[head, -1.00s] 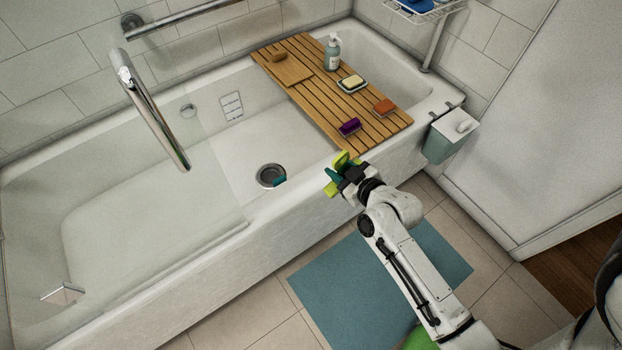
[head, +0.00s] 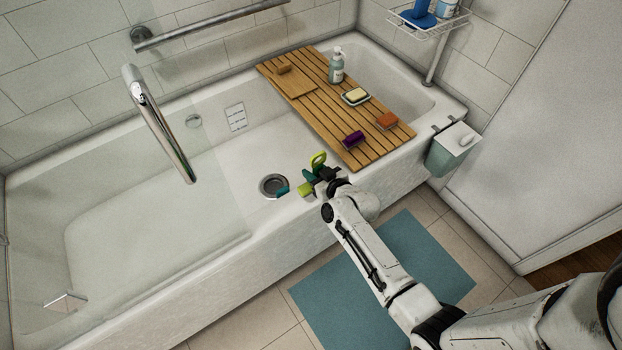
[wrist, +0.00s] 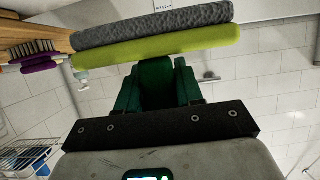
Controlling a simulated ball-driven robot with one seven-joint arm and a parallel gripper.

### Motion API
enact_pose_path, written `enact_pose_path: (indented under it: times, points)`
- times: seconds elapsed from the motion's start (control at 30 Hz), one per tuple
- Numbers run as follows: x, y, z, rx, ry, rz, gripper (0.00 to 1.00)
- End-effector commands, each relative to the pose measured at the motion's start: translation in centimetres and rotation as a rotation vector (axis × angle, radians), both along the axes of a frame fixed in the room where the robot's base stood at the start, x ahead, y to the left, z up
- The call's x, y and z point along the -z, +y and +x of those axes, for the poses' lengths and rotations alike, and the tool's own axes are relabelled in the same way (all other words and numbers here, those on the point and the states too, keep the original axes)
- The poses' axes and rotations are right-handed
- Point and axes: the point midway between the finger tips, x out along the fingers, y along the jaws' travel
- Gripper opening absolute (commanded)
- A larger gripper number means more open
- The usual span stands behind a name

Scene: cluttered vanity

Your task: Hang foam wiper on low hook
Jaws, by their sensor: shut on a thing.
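The foam wiper (head: 318,161) is lime green in the head view, with parts above and below my fingers. My gripper (head: 314,175) is shut on it over the tub's front rim, left of the wooden bath board. In the wrist view the wiper (wrist: 160,45) is a long lime bar with a grey foam layer, lying across the top in front of my dark green fingers (wrist: 165,80). The fingers hide the part they grip. I cannot make out the low hook for certain in either view.
The wooden bath board (head: 322,104) carries a pump bottle (head: 336,68), a soap dish (head: 355,97), a purple brush (head: 354,139) and an orange block (head: 387,121). A chrome bar (head: 160,125) stands by the glass panel at left. A lidded bin (head: 452,148) hangs at the tub's right end.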

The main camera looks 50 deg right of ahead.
Motion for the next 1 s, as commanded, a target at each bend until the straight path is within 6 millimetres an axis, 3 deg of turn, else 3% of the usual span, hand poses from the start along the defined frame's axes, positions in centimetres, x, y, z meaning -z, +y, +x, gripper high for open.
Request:
enact_pose_path:
  times: [0.23,0.43,0.87,0.9,1.0]
  points:
    - [1.6,0.2,1.3,0.0,-0.001,0.0,0.0]
    - [4.5,0.2,1.4,0.0,-0.001,0.001,0.0]
    - [5.0,0.2,1.4,0.0,-0.001,-0.001,0.0]
    - [4.8,0.2,1.3,0.0,-0.001,-0.001,0.4]
    - [4.8,0.2,1.3,0.0,0.0,-0.001,0.49]
